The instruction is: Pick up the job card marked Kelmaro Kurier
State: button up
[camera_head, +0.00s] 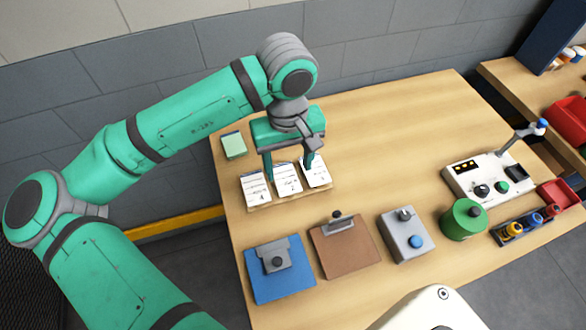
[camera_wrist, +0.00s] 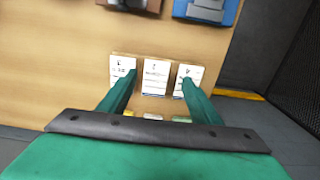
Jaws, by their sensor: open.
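Three white job cards stand side by side in a wooden rack near the table's left side: a left card (camera_head: 254,189), a middle card (camera_head: 287,181) and a right card (camera_head: 318,174). Their print is too small to read, so I cannot tell which is marked Kelmaro Kurier. My gripper (camera_head: 288,174) is open and empty, pointing down over the rack. In the wrist view, its fingers (camera_wrist: 158,77) lie either side of the middle card (camera_wrist: 155,73), overlapping the outer cards in the picture. I cannot tell whether they touch any card.
A green notepad (camera_head: 233,146) lies behind the rack. In front are a blue board (camera_head: 290,287), a brown clipboard (camera_head: 345,253) and a grey box with a blue knob (camera_head: 400,225). A green cylinder (camera_head: 463,222) and a white control panel (camera_head: 480,172) stand right. The table's back middle is clear.

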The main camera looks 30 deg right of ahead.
aim_at(291, 193)
jog(key=shift+s+d+f, duration=0.1)
jog(key=shift+f, duration=2.5)
jog(key=shift+d+f, duration=0.1)
jog(key=shift+f, duration=2.5)
jog(key=shift+f, duration=0.25)
jog(key=c, duration=0.8)
